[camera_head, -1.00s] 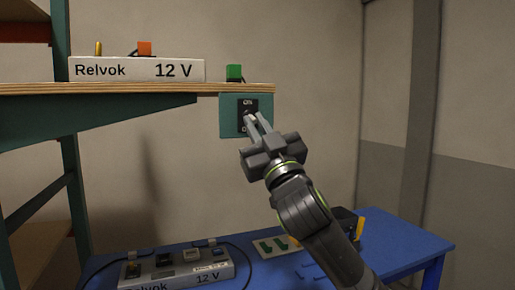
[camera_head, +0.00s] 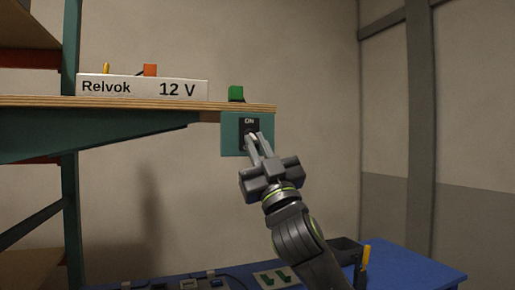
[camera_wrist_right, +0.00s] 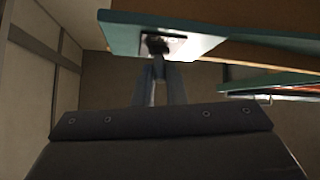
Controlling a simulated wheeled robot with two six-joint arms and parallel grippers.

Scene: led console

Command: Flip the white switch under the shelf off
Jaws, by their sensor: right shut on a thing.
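A teal box (camera_head: 230,136) hangs under the front right end of the wooden shelf (camera_head: 150,101). On its face is a black switch plate (camera_head: 243,128) marked "ON" at the top; the lower part is mostly hidden by my fingers. A small pale lever tip (camera_head: 253,135) shows between them. My right gripper (camera_head: 257,143) is at the plate, its fingers shut on the lever. In the right wrist view the fingers (camera_wrist_right: 158,75) reach up to the dark switch (camera_wrist_right: 157,44) under the teal box. The lever's exact tilt is hard to tell. My left gripper is not in view.
Below is a blue table (camera_head: 410,268) with a dark bin (camera_head: 345,250) and small switches. The space right of the arm is open.

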